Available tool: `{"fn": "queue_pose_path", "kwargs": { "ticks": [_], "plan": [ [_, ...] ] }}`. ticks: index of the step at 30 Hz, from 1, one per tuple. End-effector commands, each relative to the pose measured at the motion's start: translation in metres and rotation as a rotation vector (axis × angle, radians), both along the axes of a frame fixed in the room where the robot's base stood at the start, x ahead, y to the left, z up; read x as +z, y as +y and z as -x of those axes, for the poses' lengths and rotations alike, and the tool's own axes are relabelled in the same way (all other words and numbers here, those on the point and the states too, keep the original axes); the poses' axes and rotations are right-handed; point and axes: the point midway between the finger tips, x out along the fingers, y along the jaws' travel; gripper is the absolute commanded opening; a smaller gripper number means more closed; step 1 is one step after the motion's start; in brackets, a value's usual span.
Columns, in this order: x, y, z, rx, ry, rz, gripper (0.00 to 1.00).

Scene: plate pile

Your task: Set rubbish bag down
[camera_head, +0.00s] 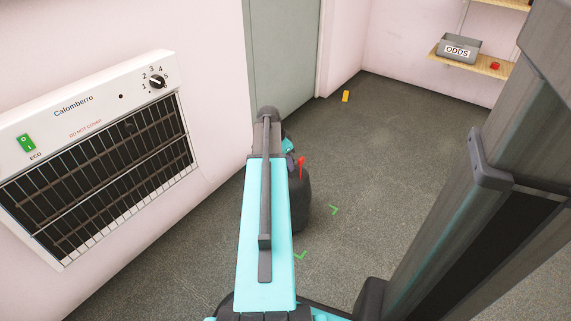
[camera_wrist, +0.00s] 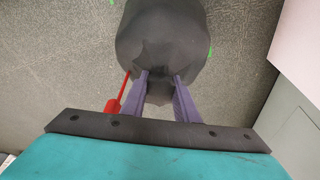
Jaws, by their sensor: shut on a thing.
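The rubbish bag (camera_wrist: 160,35) is dark grey and rounded, with a gathered neck, in the upper middle of the wrist view. My gripper (camera_wrist: 160,76) has its two purple fingers shut on the neck. A red strip with a thicker end (camera_wrist: 113,105) sticks out beside the left finger. In the head view the bag (camera_head: 301,205) is partly hidden behind my turquoise arm, with the red piece (camera_head: 301,166) above it. Green corner marks (camera_head: 335,210) lie on the floor beside the bag. I cannot tell whether its underside touches the floor.
A heater (camera_head: 95,140) with a black grille hangs on the left wall. A grey door (camera_head: 285,60) stands behind. A small yellow object (camera_head: 346,96) lies by the far wall. A shelf (camera_head: 480,62) holds a box labelled ODDS (camera_head: 457,51). The floor right of the bag is clear.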

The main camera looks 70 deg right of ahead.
Motion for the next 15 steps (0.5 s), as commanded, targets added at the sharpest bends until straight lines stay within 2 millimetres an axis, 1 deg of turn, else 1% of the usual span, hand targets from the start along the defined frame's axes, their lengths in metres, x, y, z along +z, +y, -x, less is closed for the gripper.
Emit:
{"fn": "queue_pose_path", "kwargs": {
  "ticks": [4,5,6,8,15],
  "plan": [
    [-0.0004,-0.0006,-0.0001,0.0,0.0,0.002,0.0],
    [-0.0022,0.0001,-0.0001,0.0,0.0,0.0,0.31],
    [-0.0021,0.0001,-0.0001,0.0,0.0,0.0,0.37],
    [-0.0021,0.0001,-0.0001,0.0,0.0,0.0,0.46],
    [-0.0021,0.0002,-0.0003,0.0,0.0,0.0,0.46]
  ]
}}
